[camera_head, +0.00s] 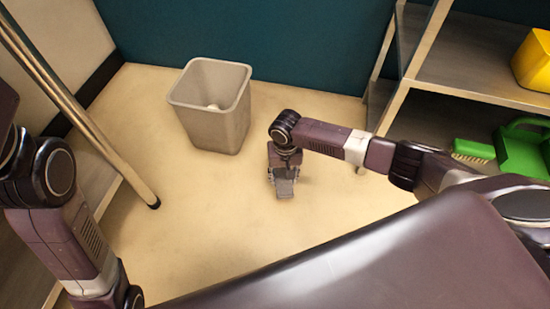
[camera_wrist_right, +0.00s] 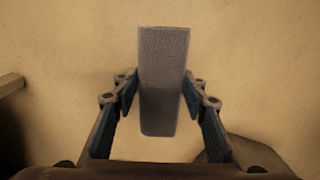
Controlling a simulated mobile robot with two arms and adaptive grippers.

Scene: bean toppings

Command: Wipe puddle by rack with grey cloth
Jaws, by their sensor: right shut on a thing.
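My right gripper (camera_head: 284,176) reaches down over the beige floor in the middle of the head view. It is shut on the grey cloth (camera_wrist_right: 163,75), which looks like a folded, narrow block between the two fingers in the right wrist view. In the head view a small grey end of the cloth (camera_head: 285,190) shows below the gripper. I cannot make out a distinct puddle; the floor around the cloth has only soft shading. My left arm shows at the left, but its gripper is outside the view.
A beige bin (camera_head: 212,125) with something pale inside stands behind the gripper. A metal rack (camera_head: 465,75) at the right holds a yellow container (camera_head: 534,62), a green dustpan (camera_head: 523,150) and a green brush (camera_head: 474,150). A pole (camera_head: 95,130) leans at the left. Floor between is clear.

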